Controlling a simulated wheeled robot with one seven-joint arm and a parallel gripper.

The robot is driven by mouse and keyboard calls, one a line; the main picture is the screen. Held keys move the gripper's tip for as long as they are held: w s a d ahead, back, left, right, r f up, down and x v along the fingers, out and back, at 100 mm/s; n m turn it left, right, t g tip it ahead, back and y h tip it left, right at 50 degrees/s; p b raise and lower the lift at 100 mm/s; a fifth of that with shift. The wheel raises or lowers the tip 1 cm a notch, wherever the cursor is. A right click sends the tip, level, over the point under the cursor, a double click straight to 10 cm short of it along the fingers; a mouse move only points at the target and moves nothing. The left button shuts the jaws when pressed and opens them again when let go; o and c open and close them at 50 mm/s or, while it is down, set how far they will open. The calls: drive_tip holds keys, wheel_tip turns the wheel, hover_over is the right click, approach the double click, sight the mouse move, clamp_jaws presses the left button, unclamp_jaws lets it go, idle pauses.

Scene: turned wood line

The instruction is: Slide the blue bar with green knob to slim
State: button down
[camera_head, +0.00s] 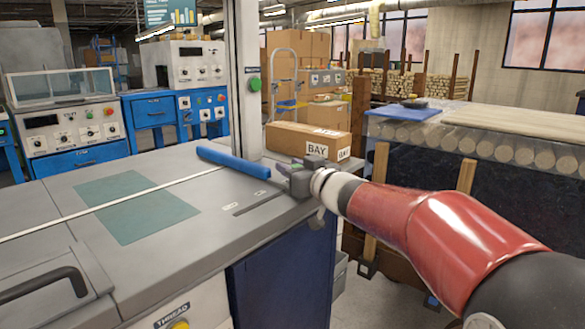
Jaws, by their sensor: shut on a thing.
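The blue bar (232,160) lies across the grey machine top, with its right end close to my gripper (287,171). My gripper reaches in from the right and is shut at that end of the bar. A small hint of green shows at the fingers; the green knob is otherwise hidden there. A dark slot (257,204) runs in the top in front of the bar. Two small pale labels (230,205) sit beside it, too small to read, so I cannot tell which one says slim.
A pale strip (110,204) crosses the top over a green mat (125,228). A post with a green button (254,84) stands just behind the bar. A cardboard box (305,141) is beyond it. A dark handle (45,284) rises at front left.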

sight(236, 210)
drive_tip(key=shift+a, duration=0.1)
drive_tip(key=s+a+b, duration=0.1)
drive_tip(key=s+a, duration=0.2)
drive_tip(key=s, duration=0.1)
drive_tip(key=s+a+b, duration=0.2)
drive_tip(key=s+a, duration=0.1)
drive_tip(key=s, duration=0.1)
drive_tip(key=s+a+b, duration=0.2)
drive_tip(key=s+a, duration=0.1)
drive_tip(key=shift+s+f, duration=0.15)
drive_tip(key=shift+s, duration=0.25)
drive_tip(key=shift+s+a, duration=0.45)
drive_tip(key=shift+s, duration=0.05)
drive_tip(key=c, duration=1.1)
unclamp_jaws()
drive_tip(key=shift+s+a, duration=0.1)
drive_tip(key=shift+s, duration=0.05)
drive_tip(key=shift+o, duration=0.2)
